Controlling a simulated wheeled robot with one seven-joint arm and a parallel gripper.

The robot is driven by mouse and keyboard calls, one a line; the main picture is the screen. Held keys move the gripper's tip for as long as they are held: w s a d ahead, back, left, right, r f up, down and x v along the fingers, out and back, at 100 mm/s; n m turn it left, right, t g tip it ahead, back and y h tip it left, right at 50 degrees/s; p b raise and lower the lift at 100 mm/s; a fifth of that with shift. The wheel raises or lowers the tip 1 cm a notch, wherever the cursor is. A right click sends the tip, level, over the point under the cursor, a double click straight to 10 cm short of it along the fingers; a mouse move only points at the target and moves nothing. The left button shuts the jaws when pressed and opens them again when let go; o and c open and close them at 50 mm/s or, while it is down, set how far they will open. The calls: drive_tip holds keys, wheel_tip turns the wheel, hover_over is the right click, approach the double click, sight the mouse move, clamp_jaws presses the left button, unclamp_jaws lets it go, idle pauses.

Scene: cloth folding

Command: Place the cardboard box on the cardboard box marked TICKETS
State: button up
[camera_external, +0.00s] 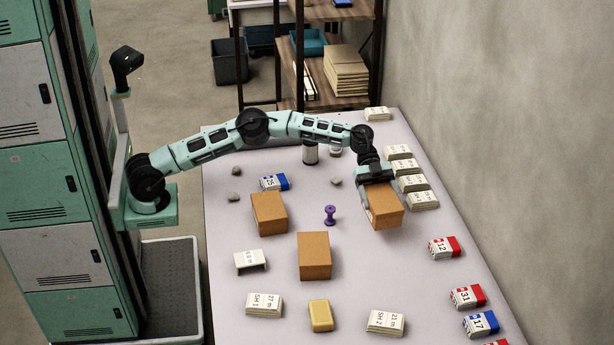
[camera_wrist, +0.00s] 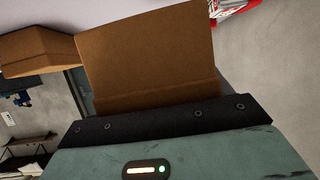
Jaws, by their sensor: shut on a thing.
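My gripper (camera_external: 377,182) is shut on a brown cardboard box (camera_external: 386,210) at the right of the table. The held box is slightly tilted; I cannot tell if it touches the table. In the wrist view the held box (camera_wrist: 150,55) fills the middle, above the dark gripper edge. Two other cardboard boxes, one at the left (camera_external: 269,215) and one at the front centre (camera_external: 314,258), stand on the table. A box also shows at the left of the wrist view (camera_wrist: 38,48). No TICKETS marking is readable on any box.
The pale table (camera_external: 365,270) holds a purple spool (camera_external: 330,214) between the boxes. White bundles (camera_external: 412,183) line the right edge, with red-and-white packs (camera_external: 444,247) nearer the front. A yellow block (camera_external: 320,315) lies at the front. A wall rises at the right.

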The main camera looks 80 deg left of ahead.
drive_tip(key=r, duration=0.1)
drive_tip(key=r+p, duration=0.1)
drive_tip(key=a+r+p, duration=0.1)
drive_tip(key=r, duration=0.1)
drive_tip(key=shift+s+a, duration=0.1)
drive_tip(key=shift+s, duration=0.25)
drive_tip(key=s+a+p, duration=0.5)
drive_tip(key=s+p, duration=0.3)
wheel_tip(320, 180, up, 6)
drive_tip(key=g+p, duration=0.1)
drive_tip(key=p, duration=1)
hover_over(268, 202)
drive_tip(key=shift+m, duration=0.4)
wheel_tip(268, 202, down, 10)
drive_tip(key=shift+r, duration=0.15)
drive_tip(key=shift+b, duration=0.35)
drive_tip(key=o, duration=1.2)
